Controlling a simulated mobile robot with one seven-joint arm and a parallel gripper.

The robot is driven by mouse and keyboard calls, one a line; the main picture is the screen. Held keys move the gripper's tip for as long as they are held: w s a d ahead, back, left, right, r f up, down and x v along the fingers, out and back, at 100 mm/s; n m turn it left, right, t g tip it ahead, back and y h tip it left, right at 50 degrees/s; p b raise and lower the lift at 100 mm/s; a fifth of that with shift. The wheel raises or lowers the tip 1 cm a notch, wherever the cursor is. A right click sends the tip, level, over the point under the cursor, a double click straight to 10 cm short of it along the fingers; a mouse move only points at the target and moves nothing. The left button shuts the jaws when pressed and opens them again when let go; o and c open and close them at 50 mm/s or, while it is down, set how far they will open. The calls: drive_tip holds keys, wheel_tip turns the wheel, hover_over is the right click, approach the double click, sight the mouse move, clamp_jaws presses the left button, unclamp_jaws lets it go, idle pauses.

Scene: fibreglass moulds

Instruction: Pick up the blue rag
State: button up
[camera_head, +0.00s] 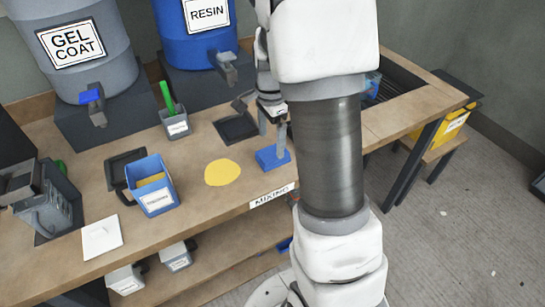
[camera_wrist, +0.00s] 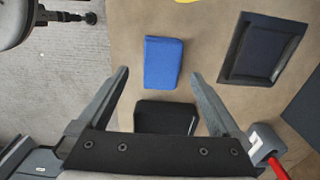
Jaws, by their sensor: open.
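The blue rag (camera_head: 272,158) is a folded block lying on the wooden bench, right of the yellow disc and just behind the "MIXING" label. In the wrist view the rag (camera_wrist: 163,63) lies flat on the bench near its edge, ahead of the fingertips and between their lines. My gripper (camera_head: 275,136) is above the rag with its fingers pointing down. In the wrist view my gripper (camera_wrist: 158,75) is open, its two fingers spread wider than the rag, with nothing between them. I cannot tell the exact height above the rag.
A dark square tray (camera_head: 237,128) lies behind the rag, and it also shows in the wrist view (camera_wrist: 242,76). A yellow disc (camera_head: 222,172) and a blue container (camera_head: 152,184) are to the left. The "RESIN" drum (camera_head: 190,45) and "GEL COAT" drum (camera_head: 70,75) stand behind.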

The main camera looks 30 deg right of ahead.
sight(272, 152)
drive_tip(key=f, duration=0.5)
drive_tip(key=shift+w+d+f+b, duration=0.15)
drive_tip(key=shift+d+b, duration=0.1)
drive_tip(key=shift+b, duration=0.15)
drive_tip(key=c, duration=1.3)
wheel_tip(272, 152, up, 5)
drive_tip(key=shift+d+f+p, duration=0.1)
drive_tip(key=shift+p, duration=0.3)
drive_tip(key=s+d+r, duration=0.2)
drive_tip(key=d, duration=0.1)
drive_tip(key=s+d+r, duration=0.2)
drive_tip(key=s+d, duration=0.1)
drive_tip(key=s+d+r, duration=0.2)
drive_tip(key=shift+s+d+r, duration=0.15)
drive_tip(key=shift+s+d, duration=0.1)
drive_tip(key=shift+d, duration=0.15)
